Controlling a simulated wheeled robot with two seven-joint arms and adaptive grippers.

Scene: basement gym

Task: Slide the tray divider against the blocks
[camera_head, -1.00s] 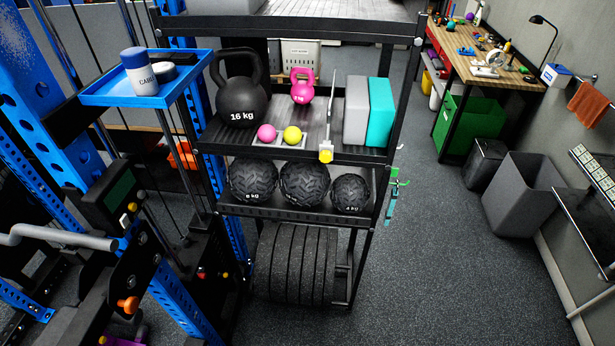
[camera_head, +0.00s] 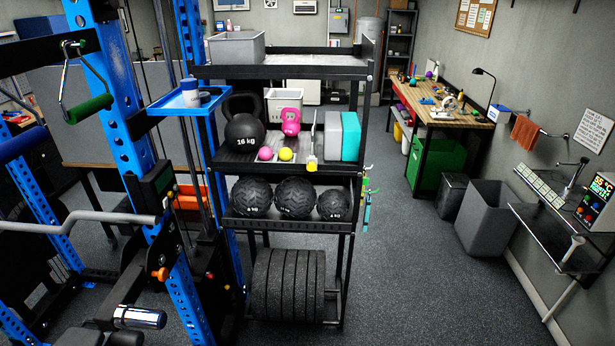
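The divider (camera_head: 313,136) is a thin upright plate with a yellow handle (camera_head: 311,163) at its front. It stands on the black rack's middle shelf (camera_head: 235,163). To its right stand a grey block (camera_head: 333,136) and a teal block (camera_head: 351,137), side by side and upright. A gap shows between the divider and the grey block. A pink ball (camera_head: 265,154) and a yellow ball (camera_head: 286,154) lie to the left of the divider. Neither of my grippers is in view.
A black kettlebell (camera_head: 244,132) and a pink kettlebell (camera_head: 291,121) share the shelf. Medicine balls (camera_head: 295,197) fill the shelf below. A blue rack tray (camera_head: 178,102) juts out at the left. The floor (camera_head: 410,270) right of the rack is open.

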